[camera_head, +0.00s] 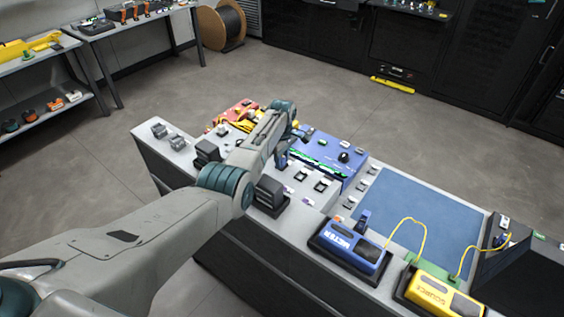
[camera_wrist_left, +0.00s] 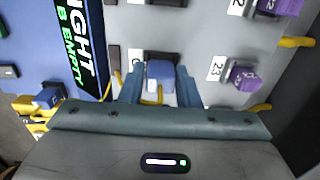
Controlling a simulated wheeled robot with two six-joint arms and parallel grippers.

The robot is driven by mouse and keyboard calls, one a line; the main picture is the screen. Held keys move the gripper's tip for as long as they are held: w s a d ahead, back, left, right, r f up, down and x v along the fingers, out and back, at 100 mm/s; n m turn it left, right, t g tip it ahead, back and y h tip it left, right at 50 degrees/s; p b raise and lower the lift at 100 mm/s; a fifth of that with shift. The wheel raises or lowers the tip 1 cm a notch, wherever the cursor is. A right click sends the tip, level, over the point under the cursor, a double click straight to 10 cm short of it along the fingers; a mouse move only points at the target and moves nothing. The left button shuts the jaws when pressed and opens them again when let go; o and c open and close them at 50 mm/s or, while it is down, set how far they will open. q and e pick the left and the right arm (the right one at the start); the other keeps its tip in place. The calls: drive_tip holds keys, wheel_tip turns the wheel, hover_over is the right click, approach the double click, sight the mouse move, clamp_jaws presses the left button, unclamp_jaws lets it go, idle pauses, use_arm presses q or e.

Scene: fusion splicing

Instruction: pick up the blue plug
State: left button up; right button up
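A blue plug (camera_wrist_left: 160,72) sits in a dark socket in the pale panel, between the two fingers of my left gripper (camera_wrist_left: 160,88) in the left wrist view. A narrow gap seems to show on each side of the plug, so the gripper is open around it. A short yellow cable end shows below the plug. In the head view my left gripper (camera_head: 282,152) is low over the workbench, beside the blue panel device, and the plug cannot be made out there. My right gripper is in neither view.
Purple plugs (camera_wrist_left: 243,78) with yellow cables sit to the right, near number labels. Another blue plug (camera_wrist_left: 48,97) lies at left, by the blue device with a lit display (camera_wrist_left: 78,45). A blue meter (camera_head: 350,248), yellow source (camera_head: 440,292) and clear blue mat (camera_head: 425,208) are further right.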

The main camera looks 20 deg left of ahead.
use_arm(q)
drive_tip(key=c, duration=0.5)
drive_tip(key=shift+r, duration=0.25)
wheel_tip(320, 180, up, 8)
drive_tip(key=shift+r+b, duration=0.1)
drive_tip(key=shift+b, duration=1)
drive_tip(key=shift+r, duration=0.7)
